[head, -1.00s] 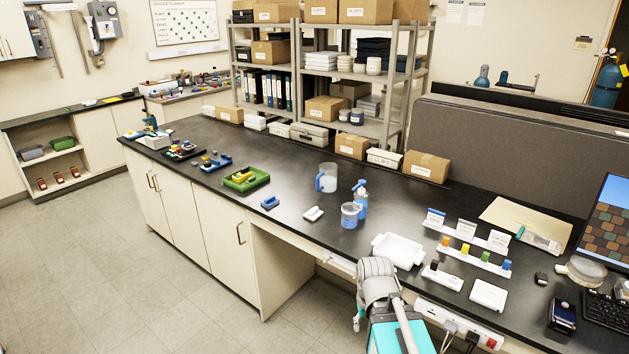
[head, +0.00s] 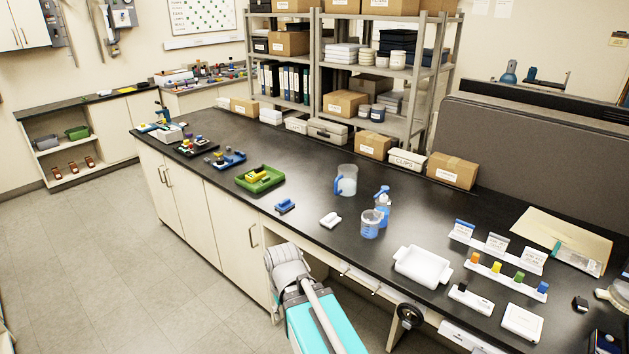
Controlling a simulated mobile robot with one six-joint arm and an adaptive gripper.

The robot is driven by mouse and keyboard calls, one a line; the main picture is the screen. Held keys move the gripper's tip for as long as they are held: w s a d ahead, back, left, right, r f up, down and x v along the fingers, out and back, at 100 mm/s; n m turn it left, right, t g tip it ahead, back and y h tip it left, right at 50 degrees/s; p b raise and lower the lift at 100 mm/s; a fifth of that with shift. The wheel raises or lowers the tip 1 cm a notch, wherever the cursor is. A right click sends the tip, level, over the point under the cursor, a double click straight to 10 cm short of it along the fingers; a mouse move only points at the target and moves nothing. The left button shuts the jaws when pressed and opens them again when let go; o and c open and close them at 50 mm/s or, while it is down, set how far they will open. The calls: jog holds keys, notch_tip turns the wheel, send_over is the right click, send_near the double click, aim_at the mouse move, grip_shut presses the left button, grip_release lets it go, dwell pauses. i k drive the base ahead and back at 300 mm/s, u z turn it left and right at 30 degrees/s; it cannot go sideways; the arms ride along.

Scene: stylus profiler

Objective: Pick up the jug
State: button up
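The jug (head: 346,180) is clear with a blue handle on its left side. It stands upright on the black bench top, toward the back. My folded arm shows at the bottom, in front of the bench and well short of the jug. A small grey part under the arm may belong to my gripper (head: 276,314). It is mostly hidden behind the arm, and its fingers cannot be made out. Nothing is touching the jug.
A white block (head: 330,220) and a blue item (head: 285,206) lie in front of the jug. A green tray (head: 259,187) is to the left, and a white tray (head: 422,274) is at the front right. Boxes (head: 374,145) line the back, below shelves. Bare bench lies left of the jug.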

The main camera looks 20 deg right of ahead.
aim_at(345, 183)
jog(key=z, duration=0.15)
jog(key=i, duration=1.25)
jog(key=z, duration=0.75)
